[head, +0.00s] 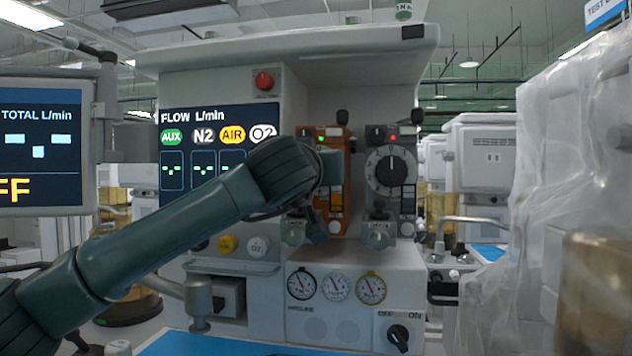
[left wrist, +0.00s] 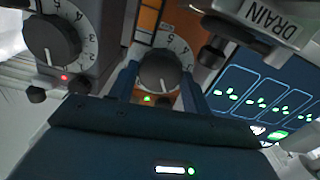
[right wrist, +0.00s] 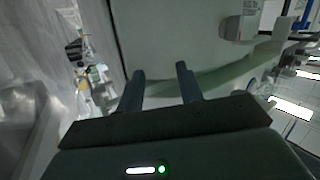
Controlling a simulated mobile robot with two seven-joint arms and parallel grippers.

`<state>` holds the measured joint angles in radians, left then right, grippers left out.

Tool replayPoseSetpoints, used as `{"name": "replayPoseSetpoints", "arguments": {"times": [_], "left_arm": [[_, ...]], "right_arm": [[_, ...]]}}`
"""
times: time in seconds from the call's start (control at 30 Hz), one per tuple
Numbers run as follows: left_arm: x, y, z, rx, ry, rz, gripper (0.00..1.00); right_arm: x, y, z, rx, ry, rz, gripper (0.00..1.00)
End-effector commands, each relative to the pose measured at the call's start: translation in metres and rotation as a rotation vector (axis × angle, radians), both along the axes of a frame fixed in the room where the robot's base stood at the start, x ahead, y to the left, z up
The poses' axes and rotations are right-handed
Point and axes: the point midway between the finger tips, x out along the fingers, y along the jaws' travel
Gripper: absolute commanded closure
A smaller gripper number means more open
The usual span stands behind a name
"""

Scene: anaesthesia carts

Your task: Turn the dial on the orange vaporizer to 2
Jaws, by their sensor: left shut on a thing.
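The orange vaporizer (head: 327,132) stands on the anaesthesia machine, left of a grey vaporizer (head: 376,135). A green light shows on its top. My left arm covers most of its dial in the head view. In the left wrist view its dark round dial (left wrist: 160,68) sits between the fingers of my left gripper (left wrist: 160,88), which is shut on it. Scale numbers such as 5 and 4 show upside down beside it; the setting is not readable. My right gripper (right wrist: 160,82) is open and empty, seen only in the right wrist view.
The grey vaporizer's large dial (head: 390,171) is close on the right, with a red light above it. Flow screen (head: 204,165) is at left, gauges (head: 336,288) and an on/off knob (head: 398,337) below. Plastic-draped equipment (head: 570,130) stands at far right.

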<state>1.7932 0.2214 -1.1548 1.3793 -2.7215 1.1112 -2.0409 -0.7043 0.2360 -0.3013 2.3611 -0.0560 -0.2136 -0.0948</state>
Motion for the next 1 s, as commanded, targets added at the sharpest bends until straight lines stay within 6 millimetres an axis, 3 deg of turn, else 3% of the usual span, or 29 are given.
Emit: {"name": "replayPoseSetpoints", "arguments": {"times": [0.5, 1.0], "left_arm": [[0.0, 0.001, -0.002, -0.454, 0.088, -0.016, 0.74], [0.0, 0.002, 0.0, -0.67, 0.13, -0.025, 0.74]], "right_arm": [[0.0, 0.01, -0.001, 0.017, -0.218, 0.048, 0.64], [-0.003, 0.017, 0.002, 0.031, -0.308, 0.08, 0.64]]}}
